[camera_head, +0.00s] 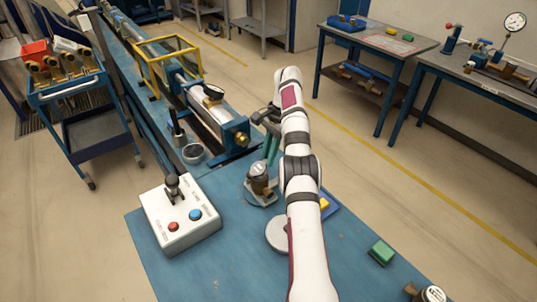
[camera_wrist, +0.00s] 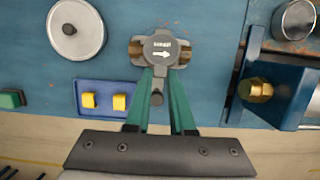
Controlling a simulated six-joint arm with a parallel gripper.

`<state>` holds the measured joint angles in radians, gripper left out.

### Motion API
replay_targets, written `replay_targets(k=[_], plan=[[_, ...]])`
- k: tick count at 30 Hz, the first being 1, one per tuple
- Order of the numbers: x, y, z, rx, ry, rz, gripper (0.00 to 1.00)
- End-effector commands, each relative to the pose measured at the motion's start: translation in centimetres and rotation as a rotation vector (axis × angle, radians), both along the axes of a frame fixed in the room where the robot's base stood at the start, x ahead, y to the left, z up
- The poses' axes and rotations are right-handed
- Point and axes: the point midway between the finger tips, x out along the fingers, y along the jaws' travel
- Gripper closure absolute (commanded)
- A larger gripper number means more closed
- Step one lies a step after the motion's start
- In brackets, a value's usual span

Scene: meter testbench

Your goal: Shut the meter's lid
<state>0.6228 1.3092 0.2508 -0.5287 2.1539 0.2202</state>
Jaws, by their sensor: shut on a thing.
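The meter (camera_head: 258,184) stands on the blue bench, a brass body with a grey round top. In the wrist view, the meter's round grey top (camera_wrist: 160,46) faces the camera, with a small number strip and a white arrow. A dark round-ended tab (camera_wrist: 156,98) shows between my fingers on its near side. My gripper (camera_wrist: 161,72) has green fingers that converge at the near edge of the top and are shut on the meter's lid. The gripper (camera_head: 267,158) comes down over the meter in the head view. The fingertips partly hide the contact, and I cannot tell the lid's exact angle.
A blue tray with yellow blocks (camera_wrist: 103,98) and a round grey disc (camera_wrist: 76,30) lie beside the meter. A control box (camera_head: 180,217) with a lever stands at left. The bench rig with a brass fitting (camera_wrist: 255,90) is close by. A green block (camera_head: 381,252) lies at right.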

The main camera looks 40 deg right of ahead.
Motion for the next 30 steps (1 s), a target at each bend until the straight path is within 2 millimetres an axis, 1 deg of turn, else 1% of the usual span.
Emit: replay_targets(k=[4,5,9,10,19,22,25,30], plan=[[0.0,0.0,0.1,0.0,-0.001,0.0,1.0],[0.0,0.0,0.1,0.0,-0.001,0.0,0.75],[0.0,0.0,0.1,0.0,-0.001,0.0,0.5],[0.0,0.0,0.1,0.0,-0.001,0.0,0.47],[0.0,0.1,0.1,-0.004,0.001,0.001,0.47],[0.1,0.1,0.3,-0.029,0.006,0.004,0.47],[0.1,0.3,0.7,-0.078,0.01,0.007,0.47],[0.1,1.3,1.4,-0.209,0.005,0.005,0.47]])
